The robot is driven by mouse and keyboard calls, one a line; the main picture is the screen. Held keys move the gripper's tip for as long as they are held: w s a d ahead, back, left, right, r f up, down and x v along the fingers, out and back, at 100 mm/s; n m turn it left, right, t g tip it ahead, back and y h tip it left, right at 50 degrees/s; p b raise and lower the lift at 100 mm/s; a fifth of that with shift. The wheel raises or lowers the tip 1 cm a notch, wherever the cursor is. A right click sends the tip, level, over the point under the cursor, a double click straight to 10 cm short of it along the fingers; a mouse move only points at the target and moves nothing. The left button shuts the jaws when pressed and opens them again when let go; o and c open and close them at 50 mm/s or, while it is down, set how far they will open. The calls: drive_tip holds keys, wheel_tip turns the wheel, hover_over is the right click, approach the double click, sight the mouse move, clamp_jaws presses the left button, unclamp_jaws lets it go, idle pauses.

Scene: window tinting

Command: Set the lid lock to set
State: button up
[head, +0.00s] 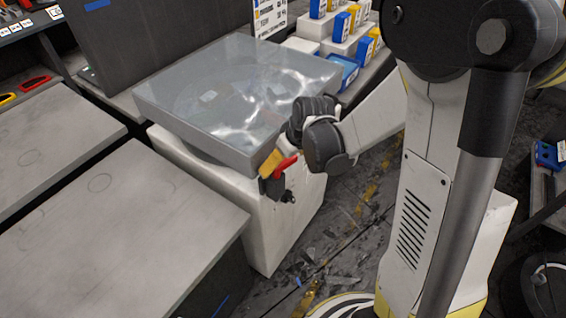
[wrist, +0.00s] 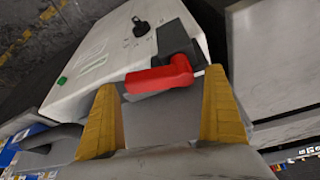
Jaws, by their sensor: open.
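The lid lock (head: 286,165) is a red lever on a black block, at the front corner of a white machine (head: 270,235) under a clear, shiny lid (head: 230,85). In the wrist view the red lever (wrist: 160,77) lies roughly level across the picture, its black block (wrist: 178,38) above it. My gripper (wrist: 160,80) is open, its yellow fingers to either side of the lever. I cannot tell whether they touch it. In the head view my gripper (head: 274,160) is at the lock, partly covering it. No set marking is readable.
A black knob (wrist: 140,26) and a green mark (wrist: 62,81) are on the white machine panel. Grey worktops (head: 110,240) stand at the left. Blue and yellow boxes (head: 340,25) stand behind the machine. The floor in front has dark debris.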

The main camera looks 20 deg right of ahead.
drive_tip(key=c, duration=1.4)
drive_tip(key=shift+w+a+n+y, duration=0.1)
drive_tip(key=shift+w+n+y, duration=0.1)
drive_tip(key=shift+n, duration=0.4)
drive_tip(key=shift+w+a+n+y, duration=0.1)
drive_tip(key=shift+n+y, duration=0.1)
drive_tip(key=shift+n, duration=0.4)
drive_tip(key=shift+w+a+n+g+y+b, duration=0.15)
drive_tip(key=shift+n+g, duration=0.1)
drive_tip(key=shift+n, duration=0.3)
drive_tip(key=shift+a+n+g+y+b, duration=0.15)
drive_tip(key=shift+n+g, duration=0.1)
drive_tip(key=shift+n, duration=0.3)
drive_tip(key=shift+c, duration=0.2)
drive_tip(key=shift+d, duration=0.1)
